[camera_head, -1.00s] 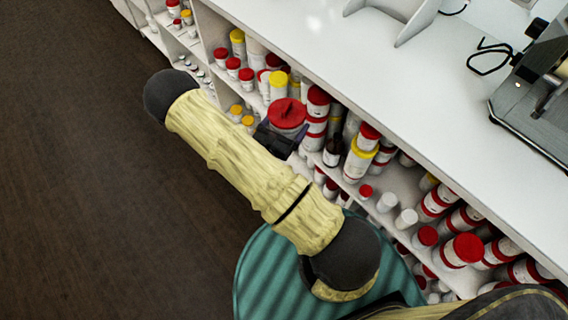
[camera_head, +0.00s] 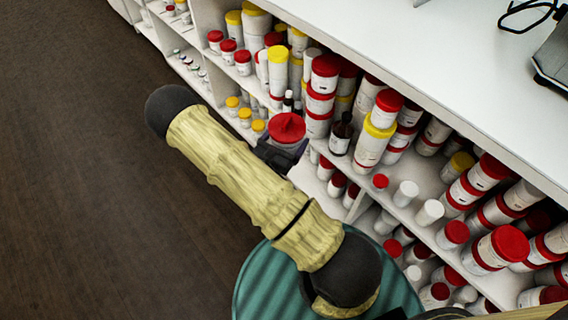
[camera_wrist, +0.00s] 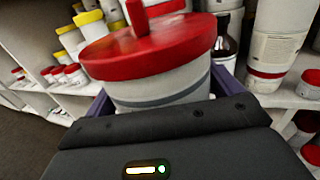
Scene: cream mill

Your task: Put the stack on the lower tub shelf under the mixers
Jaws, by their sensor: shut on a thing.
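My gripper (camera_head: 284,152) is shut on a pale grey tub with a red lid (camera_head: 287,127). In the wrist view the same tub (camera_wrist: 160,92) sits between the dark purple fingers, a little tilted in the picture. A red knob-like piece stands up from its lid, and another red piece shows behind it at the top edge, cut off. Whether these form one stack I cannot tell. The tub is in front of the open shelving (camera_head: 300,180), held clear of the shelf boards as far as I can see. A grey machine (camera_head: 556,62) stands partly in view on the counter; its kind is unclear.
The shelves are crowded with red- and yellow-lidded tubs, a brown bottle (camera_head: 341,133) and a tall yellow-lidded tub (camera_head: 374,140). Small white tubs (camera_head: 406,194) stand on a shelf at right. The white counter (camera_head: 430,60) overhangs the shelving. Dark wooden floor (camera_head: 80,220) at left is clear.

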